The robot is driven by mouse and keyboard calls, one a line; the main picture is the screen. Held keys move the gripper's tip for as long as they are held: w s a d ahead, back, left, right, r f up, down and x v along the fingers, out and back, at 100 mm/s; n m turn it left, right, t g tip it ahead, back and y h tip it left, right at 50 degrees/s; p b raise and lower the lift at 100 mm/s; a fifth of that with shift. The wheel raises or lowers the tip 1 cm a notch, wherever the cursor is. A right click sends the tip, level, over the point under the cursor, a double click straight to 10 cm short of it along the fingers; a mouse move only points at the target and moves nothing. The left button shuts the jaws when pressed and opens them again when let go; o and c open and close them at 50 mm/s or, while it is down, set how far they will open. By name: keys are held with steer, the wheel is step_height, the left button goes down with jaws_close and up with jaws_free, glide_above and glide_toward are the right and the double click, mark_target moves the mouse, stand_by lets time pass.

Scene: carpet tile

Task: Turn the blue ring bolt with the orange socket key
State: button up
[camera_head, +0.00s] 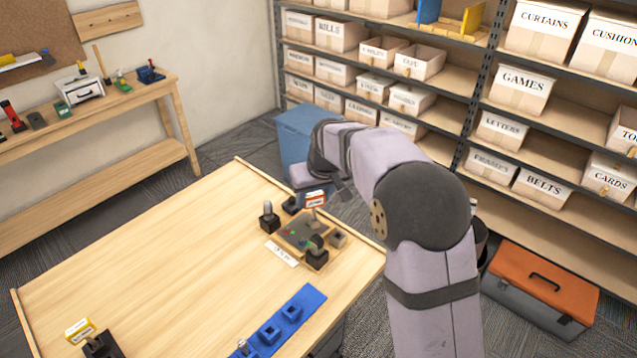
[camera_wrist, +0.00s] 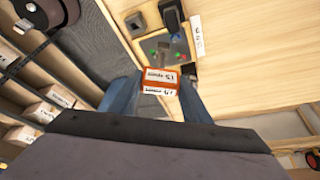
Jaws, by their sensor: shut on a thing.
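The orange socket key (camera_head: 314,198) shows as a block with an orange and white labelled handle beside the far edge of the table. In the wrist view the handle (camera_wrist: 158,80) sits between the two blue-grey fingers of my gripper (camera_wrist: 158,98), which is shut on it. A wooden-framed board (camera_head: 282,243) with a dark panel lies just below and in front of the key. Small red, green and blue spots show on the panel.
A black-knobbed post (camera_head: 268,216) stands left of the board, and another dark knob stands at its near corner. A white label (camera_head: 282,254) lies in front. A blue strip with sockets (camera_head: 281,323) and a yellow-labelled block (camera_head: 79,330) lie nearer. The table's left middle is clear.

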steer(key=n, duration=0.1)
steer(key=a+f+n+y, duration=0.1)
steer(key=n, duration=0.1)
steer(key=shift+s+a+f, duration=0.1)
steer(key=shift+s+a, duration=0.2)
steer(key=shift+a+f+n+g+y, duration=0.15)
steer(key=shift+a+n+g+y, duration=0.3)
steer(key=shift+n, duration=0.65)
steer(key=shift+w+a+n+g+y, duration=0.2)
steer(key=shift+n+g, duration=0.15)
steer(key=shift+n, duration=0.75)
steer(key=shift+w+a+n+g+y, duration=0.1)
steer(key=shift+w+n+g+y, duration=0.2)
steer(key=shift+n, duration=0.8)
steer(key=shift+w+a+n+g+y, duration=0.15)
steer(key=shift+n+g, duration=0.25)
steer(key=shift+n, duration=0.7)
steer(key=shift+s, duration=0.1)
